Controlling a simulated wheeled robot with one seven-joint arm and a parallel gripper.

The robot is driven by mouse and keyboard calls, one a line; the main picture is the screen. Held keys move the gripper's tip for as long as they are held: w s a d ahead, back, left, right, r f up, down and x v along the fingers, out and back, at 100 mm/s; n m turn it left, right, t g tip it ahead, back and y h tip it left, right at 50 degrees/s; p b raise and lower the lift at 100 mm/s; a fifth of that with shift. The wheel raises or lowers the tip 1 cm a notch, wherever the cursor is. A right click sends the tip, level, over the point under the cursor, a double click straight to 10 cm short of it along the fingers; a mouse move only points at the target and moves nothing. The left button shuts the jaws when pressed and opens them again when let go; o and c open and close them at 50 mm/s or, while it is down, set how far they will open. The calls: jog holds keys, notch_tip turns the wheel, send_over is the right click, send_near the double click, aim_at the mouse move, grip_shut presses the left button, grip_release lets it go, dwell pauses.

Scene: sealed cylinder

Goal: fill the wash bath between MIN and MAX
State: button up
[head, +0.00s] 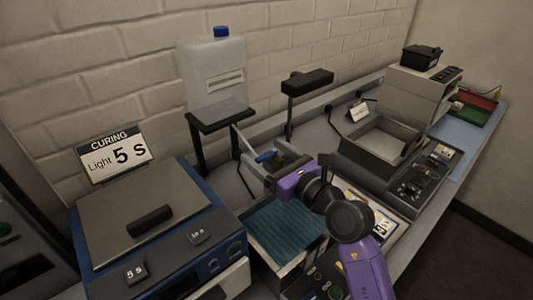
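A translucent jug (215,78) with a blue cap stands on a dark stand at the back wall. A pale spout slopes down from it to a blue tap lever (265,156). Below the lever is a small grey-walled basin (252,172), which looks like the wash bath. Its inside is partly hidden, and I cannot make out MIN or MAX marks or a liquid level. My purple gripper (283,177) is at the basin's front right edge, close to the lever. Its fingers are too small and hidden to show whether they are open or touch anything.
A curing unit (150,225) with a closed grey lid stands at front left. A teal-surfaced tray (283,226) lies in front of the basin. A dark-topped stand (307,82) rises behind.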

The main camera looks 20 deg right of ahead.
jog(key=shift+s, duration=0.1)
jog(key=b+v, duration=0.1)
jog(key=v, duration=0.6)
jog(key=shift+s, duration=0.3)
jog(key=shift+d, duration=0.15)
